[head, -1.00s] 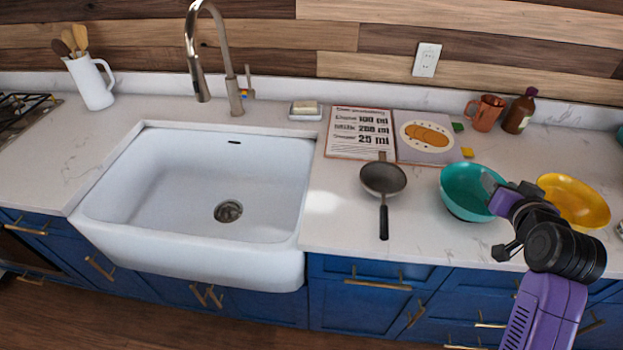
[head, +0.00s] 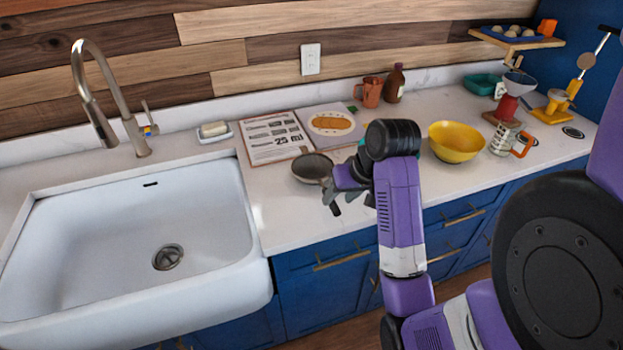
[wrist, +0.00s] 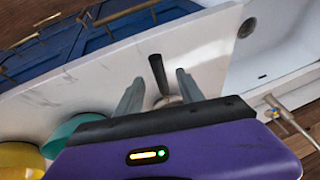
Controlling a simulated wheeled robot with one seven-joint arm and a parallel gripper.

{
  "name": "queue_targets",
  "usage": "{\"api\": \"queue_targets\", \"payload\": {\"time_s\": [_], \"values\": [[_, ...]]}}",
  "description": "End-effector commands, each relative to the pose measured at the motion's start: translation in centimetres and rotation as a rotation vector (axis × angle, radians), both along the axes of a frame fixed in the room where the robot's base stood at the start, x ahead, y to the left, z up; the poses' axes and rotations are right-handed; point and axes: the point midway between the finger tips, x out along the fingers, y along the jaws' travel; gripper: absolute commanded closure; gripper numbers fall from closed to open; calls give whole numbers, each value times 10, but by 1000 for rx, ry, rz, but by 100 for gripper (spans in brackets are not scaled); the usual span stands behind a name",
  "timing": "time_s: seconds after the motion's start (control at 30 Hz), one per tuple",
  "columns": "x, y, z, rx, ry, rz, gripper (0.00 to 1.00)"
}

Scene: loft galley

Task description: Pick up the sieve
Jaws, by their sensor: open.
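The sieve (head: 311,168) is a dark grey round bowl with a black handle, lying on the white countertop right of the sink. Its handle points toward the counter's front edge. My gripper (head: 350,199) is open at the handle end of the sieve. In the wrist view, the black handle (wrist: 157,72) shows between the two spread grey fingers of my gripper (wrist: 160,77), with a gap on each side. The sieve's bowl is mostly hidden there behind the gripper body. I cannot tell the exact height of the fingers above the counter.
A teal bowl (wrist: 72,132) stands beside the gripper, mostly hidden by my arm in the head view. A yellow bowl (head: 455,143) is farther right. An open recipe book (head: 272,138) lies behind the sieve. The white sink (head: 130,240) is to the left.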

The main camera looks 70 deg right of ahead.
Motion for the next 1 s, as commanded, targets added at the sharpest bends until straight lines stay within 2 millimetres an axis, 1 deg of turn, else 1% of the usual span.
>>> {"api": "queue_targets", "payload": {"time_s": [0.03, 0.17, 0.43, 0.53, 0.73, 0.77, 0.9, 0.97, 1.0], "values": [[1, -1, -5, -1, 0, 1, 55], [6, -3, -11, 2, 1, -1, 55], [21, -12, -44, 1, 1, -2, 55], [23, -12, -49, 0, 1, -1, 55], [23, -13, -49, -2, 0, -1, 55], [23, -13, -49, -2, 0, -1, 57], [23, -13, -49, -2, 0, -1, 84], [23, -13, -49, -2, 0, -1, 96], [23, -13, -49, -2, 0, -1, 100]]}}
